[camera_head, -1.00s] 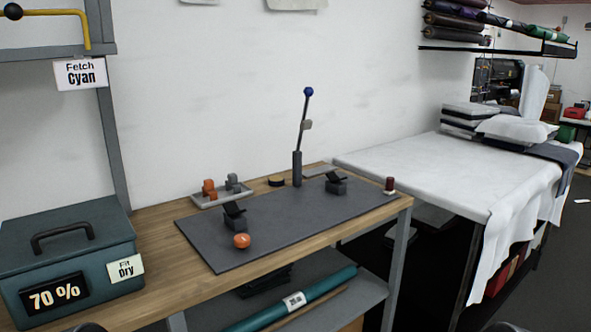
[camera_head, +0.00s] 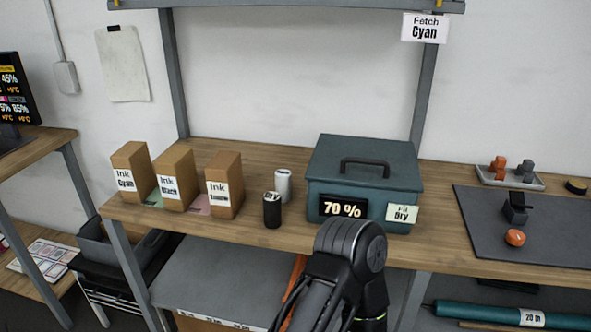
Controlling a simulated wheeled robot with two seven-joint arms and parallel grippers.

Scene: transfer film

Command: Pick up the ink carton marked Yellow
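Three brown ink cartons stand upright in a row on the left part of the wooden bench. The left carton (camera_head: 131,172) is labelled Ink Cyan. The middle carton (camera_head: 176,179) is labelled Ink Black. The right carton (camera_head: 225,186) has a label starting with Ink; its second word is too blurred to read surely, so I cannot confirm which carton says Yellow. A black arm link of mine rises at the bottom centre, in front of the bench and right of the cartons. Neither gripper shows.
A teal box (camera_head: 362,180) with 70 % and Dry signs stands right of the cartons. A black canister (camera_head: 272,212) and a white canister (camera_head: 283,186) stand between. A Fetch Cyan sign (camera_head: 426,27) hangs above. A grey mat (camera_head: 540,240) covers the bench's right part.

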